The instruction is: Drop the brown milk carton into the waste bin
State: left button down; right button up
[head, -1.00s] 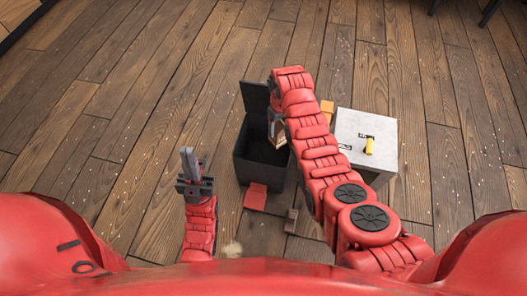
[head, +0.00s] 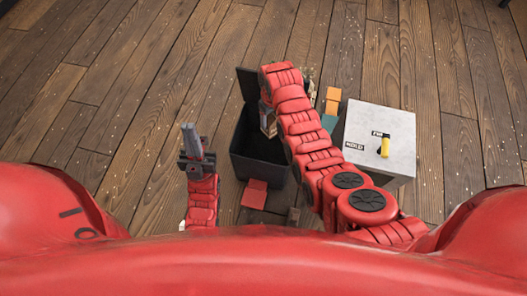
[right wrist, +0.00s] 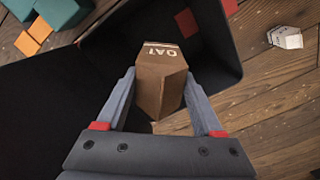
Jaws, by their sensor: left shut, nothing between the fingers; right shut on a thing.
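The brown milk carton (right wrist: 160,82) with white lettering on its top is between the fingers of my right gripper (right wrist: 158,95) in the right wrist view. The carton also shows, partly covered, in the head view (head: 268,122). My right gripper is shut on it, over the mouth of the black waste bin (head: 240,148). The bin's lid (head: 247,84) stands open at the back. The bin's dark walls surround the carton in the right wrist view; I cannot tell the exact height. My left gripper (head: 191,138) is shut and empty, left of the bin and apart from it.
A pale box (head: 365,115) with a yellow handle (head: 384,148) stands right of the bin. Orange pieces (head: 333,94) and a teal block (head: 329,122) lie between them. A small white carton (right wrist: 285,37) lies on the floor. Wooden floor at left is clear.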

notch_tip(320, 180, down, 6)
jog(key=b, duration=0.3)
jog(key=shift+r+b, duration=0.25)
jog(key=shift+b, duration=0.15)
jog(key=o, duration=1.3)
jog(key=shift+o, duration=0.2)
jog(key=shift+r, duration=0.1)
notch_tip(320, 180, up, 12)
jog(key=p, duration=0.3)
notch_tip(320, 180, up, 5)
jog(key=p, duration=0.4)
jog(key=shift+r+p, duration=0.2)
jog(key=shift+p, duration=0.2)
jog(key=shift+s+f, duration=0.1)
jog(key=shift+s, duration=0.05)
